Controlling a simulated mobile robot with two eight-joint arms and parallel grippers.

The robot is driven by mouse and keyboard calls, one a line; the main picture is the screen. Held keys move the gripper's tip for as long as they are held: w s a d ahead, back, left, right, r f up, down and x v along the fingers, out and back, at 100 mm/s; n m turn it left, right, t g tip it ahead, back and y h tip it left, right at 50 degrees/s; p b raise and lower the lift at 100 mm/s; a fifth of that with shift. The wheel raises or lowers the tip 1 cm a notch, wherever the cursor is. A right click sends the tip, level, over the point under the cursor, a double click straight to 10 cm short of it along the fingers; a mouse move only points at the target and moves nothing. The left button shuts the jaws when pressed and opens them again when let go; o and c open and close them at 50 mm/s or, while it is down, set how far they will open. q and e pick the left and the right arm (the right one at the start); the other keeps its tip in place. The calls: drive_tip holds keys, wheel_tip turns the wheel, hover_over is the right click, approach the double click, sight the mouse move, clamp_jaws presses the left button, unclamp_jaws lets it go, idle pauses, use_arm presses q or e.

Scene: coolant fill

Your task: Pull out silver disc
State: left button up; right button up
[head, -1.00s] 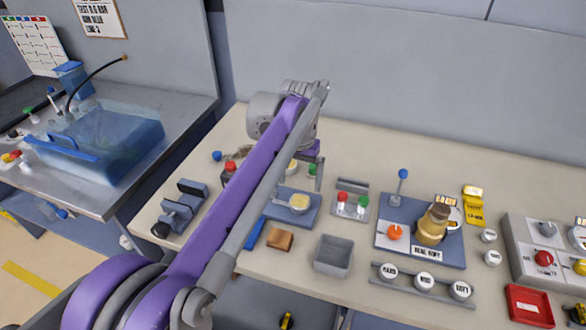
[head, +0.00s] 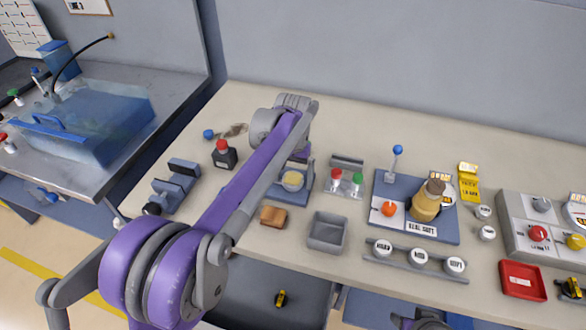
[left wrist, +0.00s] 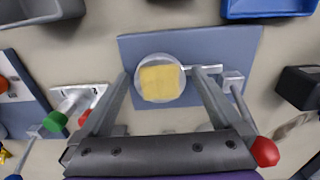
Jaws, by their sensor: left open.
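A round disc (head: 292,180) with a pale silvery rim and a yellow square face sits on a blue base plate (head: 278,198) on the bench. The disc also shows in the left wrist view (left wrist: 161,80), with a small metal bar at its right. My left gripper (left wrist: 160,76) is open and its two fingers point toward the disc, one on each side of it in that view. I cannot tell whether they touch it. In the head view my left arm hides part of the plate. A dark shape at the bottom edge may be my right gripper (head: 422,320); its jaws are unclear.
A grey open bin (head: 328,232) and a brown block (head: 273,216) stand in front. A red-and-green knob stand (head: 345,180) is to the right, and a red-button box (head: 223,154) to the left. A blue-grey board (head: 440,232) holds a bottle. The bench behind is clear.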

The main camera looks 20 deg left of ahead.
sight(293, 178)
use_arm(q)
drive_tip(key=shift+f, duration=0.2)
drive_tip(key=c, duration=1.2)
drive_tip(key=o, duration=0.8)
drive_tip(key=shift+c, duration=0.2)
drive_tip(key=c, duration=0.6)
drive_tip(key=shift+o, duration=0.2)
drive_tip(key=shift+r, duration=0.4)
drive_tip(key=shift+r+p, duration=1.55)
drive_tip(key=shift+r, duration=0.55)
